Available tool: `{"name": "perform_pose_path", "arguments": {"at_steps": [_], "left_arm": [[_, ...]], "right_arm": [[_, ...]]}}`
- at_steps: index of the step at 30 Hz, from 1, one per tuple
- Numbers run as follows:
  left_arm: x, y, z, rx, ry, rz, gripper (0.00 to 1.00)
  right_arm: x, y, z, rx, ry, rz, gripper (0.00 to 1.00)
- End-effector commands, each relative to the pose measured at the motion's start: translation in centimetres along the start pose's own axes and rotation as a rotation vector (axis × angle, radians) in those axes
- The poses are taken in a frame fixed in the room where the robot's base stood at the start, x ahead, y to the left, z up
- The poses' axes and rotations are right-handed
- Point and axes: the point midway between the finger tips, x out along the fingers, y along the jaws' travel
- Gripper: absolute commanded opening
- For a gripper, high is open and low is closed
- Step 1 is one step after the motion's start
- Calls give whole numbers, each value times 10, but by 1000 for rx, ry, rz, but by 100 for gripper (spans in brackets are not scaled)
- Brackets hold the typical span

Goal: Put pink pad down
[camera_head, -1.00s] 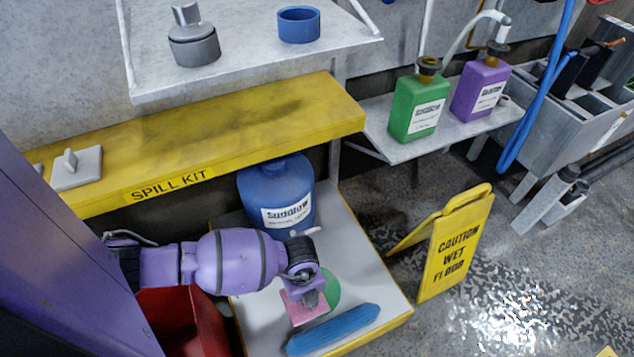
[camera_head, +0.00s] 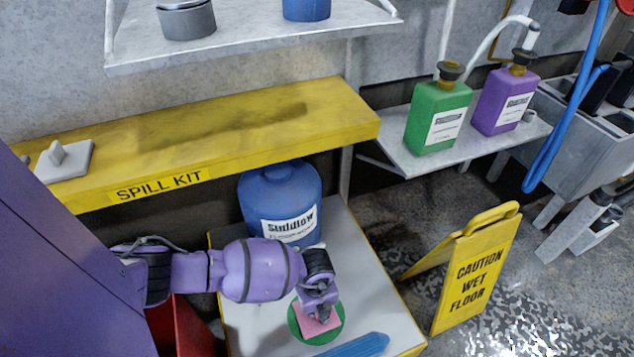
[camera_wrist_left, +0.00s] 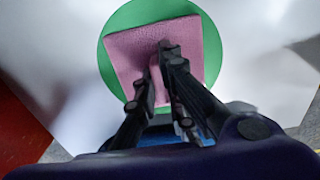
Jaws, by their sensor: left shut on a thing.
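The pink pad (camera_head: 315,321) is a flat square held at the fingertips of my left gripper (camera_head: 322,308). It is over the green disc (camera_head: 297,330) on the grey lower shelf. In the left wrist view the pad (camera_wrist_left: 128,48) overlaps the green disc (camera_wrist_left: 112,22), whose rim shows around it. The left gripper (camera_wrist_left: 160,75) is shut on the pad's handle, which is mostly hidden between the fingers. I cannot tell whether the pad touches the disc. My right gripper is not in view.
A blue roll (camera_head: 352,346) lies at the shelf's (camera_head: 375,290) front. A blue jug (camera_head: 280,195) stands behind. The yellow spill kit ledge (camera_head: 230,130) is above, with a grey handled pad (camera_head: 64,161). A red bin (camera_head: 180,325) is left; a yellow wet floor sign (camera_head: 475,265) is right.

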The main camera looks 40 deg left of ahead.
Motion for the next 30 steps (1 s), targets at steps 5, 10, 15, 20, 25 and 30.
{"name": "perform_pose_path", "arguments": {"at_steps": [5, 10, 15, 20, 25, 30], "left_arm": [[2, 0, 0, -1, 0, 0, 0], [2, 0, 0, -1, 0, 0, 28], [2, 0, 0, 0, 0, 1, 28], [2, 1, 0, 0, 0, 1, 28], [-9, 0, 0, 1, 0, -2, 28], [-44, -1, 0, 1, -2, -4, 28]], "right_arm": [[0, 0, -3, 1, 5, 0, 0], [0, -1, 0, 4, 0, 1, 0], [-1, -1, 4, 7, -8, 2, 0], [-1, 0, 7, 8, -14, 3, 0], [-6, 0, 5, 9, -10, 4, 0], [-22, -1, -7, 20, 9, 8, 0]]}}
